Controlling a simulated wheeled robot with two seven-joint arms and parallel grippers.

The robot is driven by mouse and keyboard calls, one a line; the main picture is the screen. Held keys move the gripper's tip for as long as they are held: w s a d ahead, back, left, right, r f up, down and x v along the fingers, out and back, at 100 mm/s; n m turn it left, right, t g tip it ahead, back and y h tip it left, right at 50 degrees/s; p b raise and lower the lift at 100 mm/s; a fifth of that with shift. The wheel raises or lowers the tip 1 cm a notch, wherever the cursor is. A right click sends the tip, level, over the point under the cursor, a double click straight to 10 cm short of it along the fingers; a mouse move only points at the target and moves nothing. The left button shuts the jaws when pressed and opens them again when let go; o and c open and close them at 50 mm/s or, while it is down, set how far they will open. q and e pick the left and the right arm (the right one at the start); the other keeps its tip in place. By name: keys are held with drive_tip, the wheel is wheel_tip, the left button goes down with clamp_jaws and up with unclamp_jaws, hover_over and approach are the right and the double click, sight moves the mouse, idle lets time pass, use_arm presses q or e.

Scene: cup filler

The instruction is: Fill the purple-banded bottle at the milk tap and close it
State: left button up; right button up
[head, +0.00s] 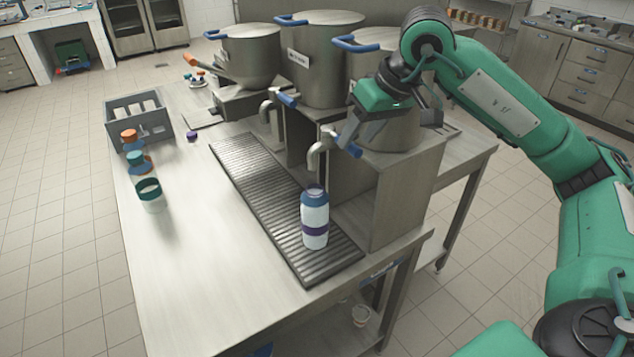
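The purple-banded bottle (315,219) stands upright on the drip tray (258,188), below the spout of the nearest tap (318,155). It is white with a blue shoulder, and no purple cap sits on it. Its fill level cannot be told. A small purple cap (192,136) lies on the table near the grey crate. My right gripper (388,122) is by the nearest tap, its fingers apart. One finger is close to the blue tap handle (346,144); whether it touches cannot be told. The pot labels are too small to read. My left gripper is not in view.
A grey crate (139,119) stands at the table's back left. Near it are an orange-capped bottle (130,140), a teal-capped bottle (139,164) and a teal-banded one (150,196). Large steel pots (318,70) line the back. The table's front left (190,280) is clear.

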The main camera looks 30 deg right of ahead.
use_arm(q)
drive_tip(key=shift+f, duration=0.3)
use_arm(e)
drive_tip(key=shift+f, duration=0.4)
drive_tip(key=shift+a, duration=0.1)
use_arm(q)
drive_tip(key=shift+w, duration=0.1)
use_arm(e)
drive_tip(key=shift+a+r, duration=0.2)
drive_tip(key=shift+a, duration=0.15)
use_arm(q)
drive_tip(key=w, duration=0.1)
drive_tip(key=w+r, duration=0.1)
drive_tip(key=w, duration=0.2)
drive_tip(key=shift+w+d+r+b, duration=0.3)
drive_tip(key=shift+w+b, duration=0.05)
use_arm(e)
drive_tip(key=v, duration=1.4)
drive_tip(key=shift+d, duration=0.4)
